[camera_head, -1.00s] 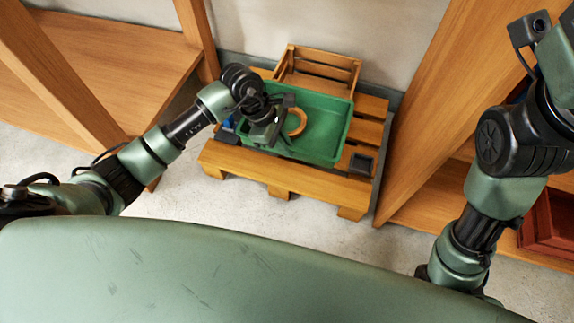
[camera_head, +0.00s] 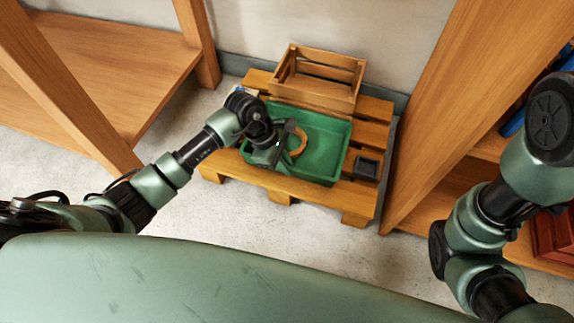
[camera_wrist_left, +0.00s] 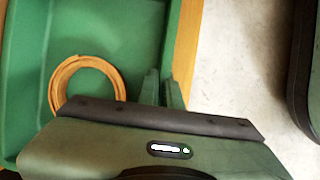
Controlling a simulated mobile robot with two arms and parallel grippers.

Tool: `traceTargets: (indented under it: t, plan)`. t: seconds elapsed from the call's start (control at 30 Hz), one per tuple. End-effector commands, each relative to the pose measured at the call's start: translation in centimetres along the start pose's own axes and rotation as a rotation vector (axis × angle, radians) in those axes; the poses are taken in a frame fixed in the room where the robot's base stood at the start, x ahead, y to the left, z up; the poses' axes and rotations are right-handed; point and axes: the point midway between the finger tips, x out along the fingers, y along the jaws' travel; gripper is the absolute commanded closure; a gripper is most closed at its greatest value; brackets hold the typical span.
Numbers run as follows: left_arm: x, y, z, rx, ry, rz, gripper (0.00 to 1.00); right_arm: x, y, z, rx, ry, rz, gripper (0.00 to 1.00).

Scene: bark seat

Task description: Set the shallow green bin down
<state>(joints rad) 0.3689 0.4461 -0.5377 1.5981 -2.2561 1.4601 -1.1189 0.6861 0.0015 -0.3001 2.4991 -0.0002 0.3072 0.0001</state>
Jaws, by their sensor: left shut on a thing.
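The shallow green bin (camera_head: 325,138) is over the wooden pallet (camera_head: 375,110), upright and close to the pallet's front edge. I cannot tell whether its base touches the slats. A round tan ring (camera_head: 298,141) lies inside the bin; it also shows in the left wrist view (camera_wrist_left: 57,85). My left gripper (camera_head: 274,157) is shut on the bin's wall at its near left. In the left wrist view, the fingers (camera_wrist_left: 162,88) are at the bin wall, partly hidden by the gripper body. My right arm is at the right edge, its gripper out of view.
A slatted wooden crate (camera_head: 318,98) stands at the back of the pallet, behind the bin. A small black box (camera_head: 367,166) sits on the pallet right of the bin. Wooden shelving stands on both sides, with a red crate (camera_head: 553,237) low at right. Bare floor lies in front.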

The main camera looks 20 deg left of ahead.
Motion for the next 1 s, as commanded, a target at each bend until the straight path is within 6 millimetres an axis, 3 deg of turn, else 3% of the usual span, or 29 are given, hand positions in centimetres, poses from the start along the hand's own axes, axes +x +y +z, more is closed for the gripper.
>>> traceTargets:
  t: [0.03,0.1,0.47,0.57,0.7,1.0]
  plan:
    - [0.2,0.0,-0.1,0.000,0.001,0.000,0.92,-0.1,0.0,-0.1,0.000,0.002,-0.001,1.00]
    - [0.1,0.0,-0.1,0.000,0.000,-0.001,0.73,0.0,0.0,-0.1,0.000,0.001,-0.001,1.00]
    - [-0.2,0.0,0.1,-0.001,-0.001,0.000,0.73,0.2,0.0,0.0,0.000,0.002,-0.001,1.00]
    - [-1.4,0.1,0.1,0.000,0.001,0.001,0.73,0.6,0.2,0.3,0.001,-0.001,0.003,1.00]
    - [-4.3,0.1,0.2,0.002,0.003,0.002,0.73,-0.6,0.8,2.4,0.009,-0.068,0.025,1.00]
    - [-10.3,0.1,0.1,0.001,0.002,0.001,0.73,-2.6,1.5,4.6,0.021,-0.159,0.060,1.00]
